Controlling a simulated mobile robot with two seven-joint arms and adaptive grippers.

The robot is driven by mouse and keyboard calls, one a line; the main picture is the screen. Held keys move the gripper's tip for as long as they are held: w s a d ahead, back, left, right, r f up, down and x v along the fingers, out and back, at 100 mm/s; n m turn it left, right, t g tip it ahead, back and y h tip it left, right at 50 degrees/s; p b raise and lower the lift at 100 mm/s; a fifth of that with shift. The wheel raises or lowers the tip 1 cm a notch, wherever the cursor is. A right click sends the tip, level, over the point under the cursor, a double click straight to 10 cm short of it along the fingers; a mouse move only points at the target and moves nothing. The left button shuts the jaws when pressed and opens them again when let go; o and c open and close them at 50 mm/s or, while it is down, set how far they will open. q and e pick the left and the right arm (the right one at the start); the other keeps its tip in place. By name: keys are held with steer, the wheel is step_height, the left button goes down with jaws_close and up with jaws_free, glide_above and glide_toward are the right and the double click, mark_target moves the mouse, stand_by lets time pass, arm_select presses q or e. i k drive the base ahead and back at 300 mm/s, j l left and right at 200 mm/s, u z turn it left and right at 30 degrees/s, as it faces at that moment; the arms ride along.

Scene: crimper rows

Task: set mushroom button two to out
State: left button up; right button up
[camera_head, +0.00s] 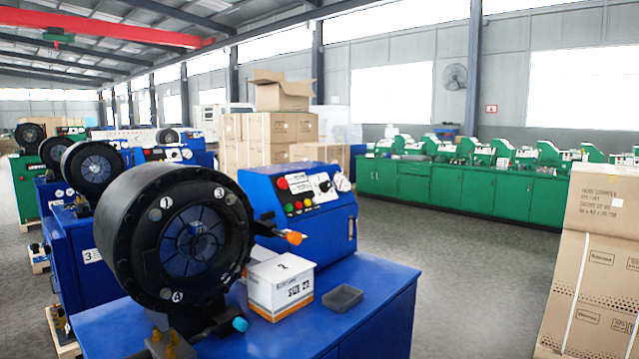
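A blue crimper control box (300,195) stands on the front blue cabinet. Its sloped panel carries a round red button (283,183), which looks like a mushroom button; I cannot tell whether it is in or out. Small green buttons (290,208) and a white plate with a dark knob (325,186) are beside it. The black round crimping head (140,240) is left of the box, with several numbered marks on its face. I cannot read a number two at the red button. Neither of my grippers is in view.
A white carton (280,287) marked 2 and a dark tray (342,298) sit on the cabinet top (250,335). An orange-tipped handle (291,237) sticks out by the head. More crimpers (92,168) line the left. Tall cartons (600,260) stand right; grey floor (455,290) between is clear.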

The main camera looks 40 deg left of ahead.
mark_target(282, 182)
steer(key=i+u, duration=0.2)
steer(key=i, duration=0.35)
steer(key=i+l+u, duration=0.2)
steer(key=i, duration=0.35)
steer(key=i+l+u, duration=0.2)
steer(key=i, duration=0.3)
